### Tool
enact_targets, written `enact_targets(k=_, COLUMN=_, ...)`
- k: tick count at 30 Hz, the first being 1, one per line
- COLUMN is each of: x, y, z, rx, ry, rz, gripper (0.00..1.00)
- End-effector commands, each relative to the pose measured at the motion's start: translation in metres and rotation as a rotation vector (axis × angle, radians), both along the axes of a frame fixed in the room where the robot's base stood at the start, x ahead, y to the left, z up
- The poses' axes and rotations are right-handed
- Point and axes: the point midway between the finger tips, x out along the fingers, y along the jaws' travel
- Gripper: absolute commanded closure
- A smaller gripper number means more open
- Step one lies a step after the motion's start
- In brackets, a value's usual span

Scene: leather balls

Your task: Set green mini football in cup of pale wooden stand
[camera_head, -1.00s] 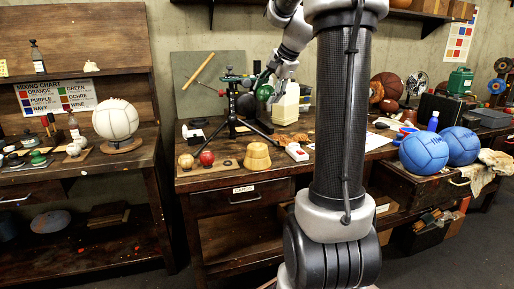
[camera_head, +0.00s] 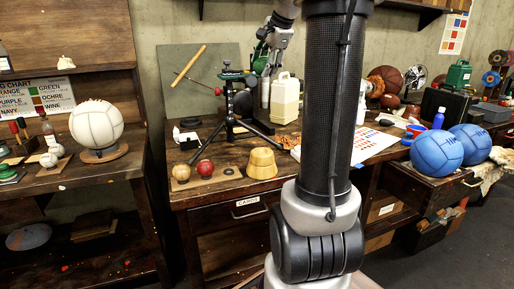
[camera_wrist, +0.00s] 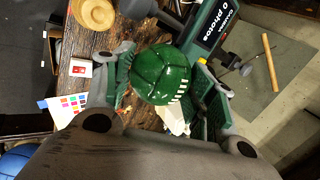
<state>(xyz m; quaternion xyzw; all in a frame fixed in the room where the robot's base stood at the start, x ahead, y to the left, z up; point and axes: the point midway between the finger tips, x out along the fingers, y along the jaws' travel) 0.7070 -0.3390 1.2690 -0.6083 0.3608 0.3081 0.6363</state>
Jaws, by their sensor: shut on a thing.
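The green mini football (camera_wrist: 160,74) is a glossy green ball with white marks, held between the finger pads of my gripper (camera_wrist: 163,80) in the wrist view. In the head view my gripper (camera_head: 264,62) is above the workbench, by the black tripod; the ball cannot be made out clearly there. The pale wooden stand (camera_head: 262,163) is a round, light block near the bench's front edge, empty on top as far as I see. It also shows in the wrist view (camera_wrist: 95,13), at the top left, apart from the ball.
The tripod (camera_head: 232,105) with its clamp and red-tipped rod stands close to my gripper. A cream jug (camera_head: 285,98) stands behind to the right. Small red (camera_head: 205,167) and tan (camera_head: 181,172) balls sit left of the stand. Blue balls (camera_head: 437,151) lie at the right.

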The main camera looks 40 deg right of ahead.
Motion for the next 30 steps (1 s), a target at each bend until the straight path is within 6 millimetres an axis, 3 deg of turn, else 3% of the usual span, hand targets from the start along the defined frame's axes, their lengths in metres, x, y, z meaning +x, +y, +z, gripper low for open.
enact_targets(k=5, x=-0.001, y=0.001, z=-0.04, rx=0.004, ry=0.007, rz=0.0, gripper=0.7)
enact_targets(k=21, x=-0.001, y=0.0, z=-0.199, rx=0.004, ry=0.007, rz=-0.001, gripper=0.7)
enact_targets(k=25, x=-0.001, y=0.0, z=-0.224, rx=0.003, ry=0.004, rz=-0.002, gripper=0.7)
enact_targets(k=30, x=0.0, y=0.0, z=-0.239, rx=0.001, ry=0.002, rz=0.001, gripper=0.7)
